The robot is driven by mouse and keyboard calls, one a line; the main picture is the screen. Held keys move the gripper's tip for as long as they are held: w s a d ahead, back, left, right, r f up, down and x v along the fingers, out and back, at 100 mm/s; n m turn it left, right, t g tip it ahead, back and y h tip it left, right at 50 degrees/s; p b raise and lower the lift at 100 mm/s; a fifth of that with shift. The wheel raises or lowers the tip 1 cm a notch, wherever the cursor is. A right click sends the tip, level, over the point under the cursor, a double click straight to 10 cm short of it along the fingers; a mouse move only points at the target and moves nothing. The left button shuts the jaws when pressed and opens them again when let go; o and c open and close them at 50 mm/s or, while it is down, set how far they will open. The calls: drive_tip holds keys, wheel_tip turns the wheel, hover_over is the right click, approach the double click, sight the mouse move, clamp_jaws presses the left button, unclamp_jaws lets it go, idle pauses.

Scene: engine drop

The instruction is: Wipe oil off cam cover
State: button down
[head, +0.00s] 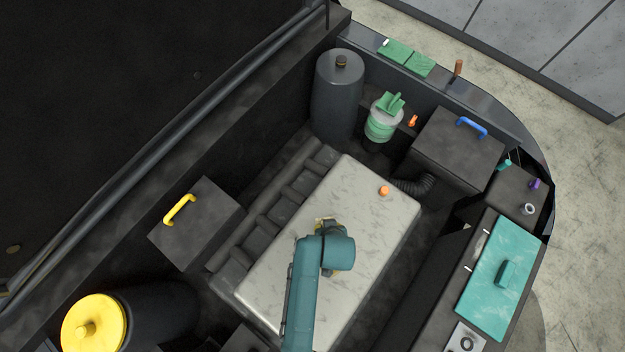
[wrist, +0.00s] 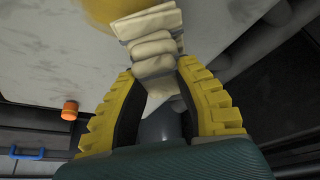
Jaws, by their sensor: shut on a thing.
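The cam cover (head: 345,190) is a large pale, streaked rectangular lid in the middle of the engine bay. It also fills the upper wrist view (wrist: 60,60). A yellow-brown oil patch (wrist: 105,10) shows on it at the top edge of the wrist view. My gripper (wrist: 158,68) has yellow fingers with dark pads, shut on a folded cream cloth (wrist: 150,25). The cloth's far end overlaps the oil patch in the picture; I cannot tell whether it touches the cover. In the head view my arm hides most of the gripper, over the cover's middle.
An orange cap (head: 383,190) stands up from the cover; it also shows in the wrist view (wrist: 70,110). Around the cover are a black box with a blue handle (head: 455,150), a box with a yellow handle (head: 200,225), a dark cylinder (head: 338,100) and a teal-lidded box (head: 500,275).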

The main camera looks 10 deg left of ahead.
drive_tip(key=shift+r+p, duration=2.15)
drive_tip(key=shift+r, duration=0.3)
